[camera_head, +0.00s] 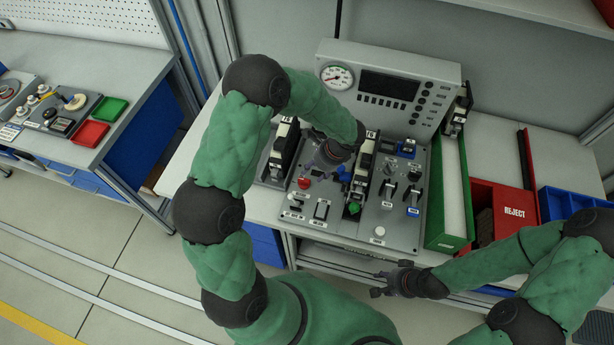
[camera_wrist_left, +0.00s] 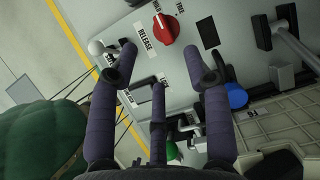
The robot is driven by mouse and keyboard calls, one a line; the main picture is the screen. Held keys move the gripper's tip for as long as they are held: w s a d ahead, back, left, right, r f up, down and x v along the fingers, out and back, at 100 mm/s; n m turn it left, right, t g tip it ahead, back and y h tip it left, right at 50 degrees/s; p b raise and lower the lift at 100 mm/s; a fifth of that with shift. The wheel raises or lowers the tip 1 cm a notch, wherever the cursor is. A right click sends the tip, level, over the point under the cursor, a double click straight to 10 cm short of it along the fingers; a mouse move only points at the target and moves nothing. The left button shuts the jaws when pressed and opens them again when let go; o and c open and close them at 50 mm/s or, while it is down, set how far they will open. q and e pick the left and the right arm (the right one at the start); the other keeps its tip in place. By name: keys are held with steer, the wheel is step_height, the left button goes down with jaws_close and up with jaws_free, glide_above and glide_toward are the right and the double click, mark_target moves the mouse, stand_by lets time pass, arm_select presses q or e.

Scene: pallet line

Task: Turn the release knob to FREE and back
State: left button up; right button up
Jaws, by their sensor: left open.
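The red release knob (camera_wrist_left: 165,29) sits on the grey panel beside a RELEASE label (camera_wrist_left: 146,37) in the left wrist view, with small markings next to it. In the head view the red knob (camera_head: 304,183) is at the panel's left side, close to my left gripper (camera_head: 318,170). In the left wrist view my left gripper (camera_wrist_left: 165,65) is open, its fingers spread, with the knob just beyond the fingertips and apart from them. Nothing is between the fingers' tips. My right gripper (camera_head: 378,282) hangs in front of the bench edge, away from the panel; its fingers look spread and empty.
The control panel (camera_head: 340,228) carries levers, switches, a blue knob (camera_wrist_left: 236,95) and a green knob (camera_head: 354,208) near the release knob. A gauge box (camera_head: 390,75) stands behind. A green tray (camera_head: 440,240) and red REJECT bin (camera_head: 512,213) are at the right.

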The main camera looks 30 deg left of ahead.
mark_target(304, 181)
arm_select(q)
steer(key=x, duration=0.9)
steer(key=shift+b, duration=0.4)
steer(key=shift+d+r, duration=0.1)
jaws_close()
